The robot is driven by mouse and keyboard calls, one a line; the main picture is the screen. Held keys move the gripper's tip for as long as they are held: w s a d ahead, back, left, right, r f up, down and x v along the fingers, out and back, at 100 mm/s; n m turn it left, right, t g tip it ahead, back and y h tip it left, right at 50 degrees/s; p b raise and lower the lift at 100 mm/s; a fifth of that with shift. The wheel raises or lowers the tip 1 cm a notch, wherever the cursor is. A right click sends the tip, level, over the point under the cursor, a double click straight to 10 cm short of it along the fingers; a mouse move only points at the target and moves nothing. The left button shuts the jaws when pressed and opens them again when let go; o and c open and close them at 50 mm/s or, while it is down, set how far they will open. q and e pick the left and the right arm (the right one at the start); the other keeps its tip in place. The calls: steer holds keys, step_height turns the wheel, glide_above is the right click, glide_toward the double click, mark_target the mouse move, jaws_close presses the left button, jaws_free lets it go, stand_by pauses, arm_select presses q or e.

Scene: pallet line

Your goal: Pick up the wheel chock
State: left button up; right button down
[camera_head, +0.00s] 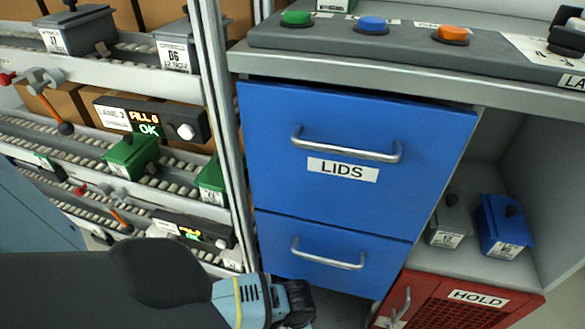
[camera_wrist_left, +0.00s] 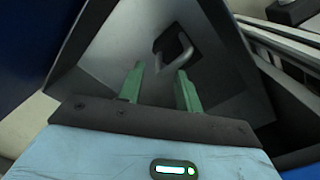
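A grey, slope-sided body with a dark loop handle (camera_wrist_left: 184,52), which looks like the wheel chock (camera_wrist_left: 112,48), fills the middle of the left wrist view. I cannot make out the wheel chock in the head view. My left gripper (camera_wrist_left: 160,82) has its two green fingers apart with nothing between them. The handle is ahead of the fingertips, slightly to the right of their middle. In the head view, my left arm crosses the bottom left and its blue-and-dark wrist end is low in front of the drawers; the fingertips are hidden. My right gripper is not in view.
A blue drawer cabinet (camera_head: 350,110) labelled LIDS stands close by, with protruding handles. A red HOLD unit (camera_head: 455,305) is at lower right, below a shelf with a grey and a blue container (camera_head: 503,225). Roller lanes (camera_head: 85,150) with green boxes are at left.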

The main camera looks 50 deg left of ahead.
arm_select(q)
step_height(320, 180, down, 4)
steer(key=b, duration=0.2)
steer(key=shift+f+b, duration=0.25)
steer(key=shift+b, duration=0.05)
steer(key=shift+f, duration=0.35)
steer(key=shift+r, duration=0.1)
steer(key=shift+c, duration=0.3)
jaws_close()
